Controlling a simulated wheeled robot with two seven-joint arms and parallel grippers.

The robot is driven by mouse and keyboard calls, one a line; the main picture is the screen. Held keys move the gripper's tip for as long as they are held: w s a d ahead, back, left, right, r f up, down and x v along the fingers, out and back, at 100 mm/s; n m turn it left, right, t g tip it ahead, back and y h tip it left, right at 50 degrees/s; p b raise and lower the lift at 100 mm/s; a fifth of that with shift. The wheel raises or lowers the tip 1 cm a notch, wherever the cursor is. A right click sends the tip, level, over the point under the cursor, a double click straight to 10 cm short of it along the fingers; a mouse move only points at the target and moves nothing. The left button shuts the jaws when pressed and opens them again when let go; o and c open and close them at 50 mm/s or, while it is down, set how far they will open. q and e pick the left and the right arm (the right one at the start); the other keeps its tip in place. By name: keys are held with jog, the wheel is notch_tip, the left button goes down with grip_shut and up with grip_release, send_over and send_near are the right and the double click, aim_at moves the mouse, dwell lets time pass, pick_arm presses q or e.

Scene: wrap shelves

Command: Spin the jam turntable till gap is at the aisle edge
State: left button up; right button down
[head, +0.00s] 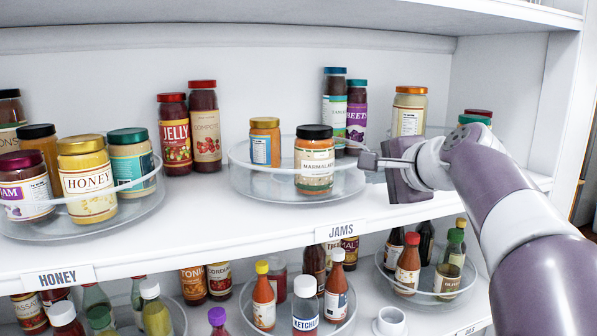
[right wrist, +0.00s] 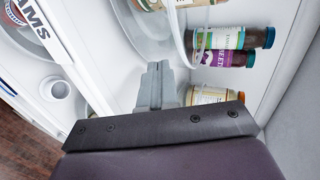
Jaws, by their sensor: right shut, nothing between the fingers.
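The jam turntable (head: 262,186) is a clear round tray with a raised rim, standing on the upper shelf behind the JAMS label (head: 341,231). Bare tray shows at the front left. My right gripper (head: 366,159) is shut and empty at the turntable's right rim; whether it touches is unclear. In the right wrist view its fingers (right wrist: 156,76) point toward the turntable (right wrist: 128,35). My left gripper is not in view.
The honey turntable (head: 130,206) stands at the left with several jars. Behind are jelly (head: 174,138) and compote (head: 205,133) jars, and tall dark jars (head: 334,110). An orange-lidded jar (head: 409,114) stands behind my right arm. Bottles fill the lower shelf (head: 240,328).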

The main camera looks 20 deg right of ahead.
aim_at(345, 181)
jog(key=shift+w+a, duration=0.3)
jog(key=shift+w, duration=0.1)
jog(key=shift+s, duration=0.1)
jog(key=shift+s+a, duration=0.65)
jog(key=shift+a, duration=0.3)
jog(key=shift+s+a, duration=0.15)
jog(key=shift+a, duration=0.4)
jog(key=shift+s+a, duration=0.15)
jog(key=shift+a, duration=0.4)
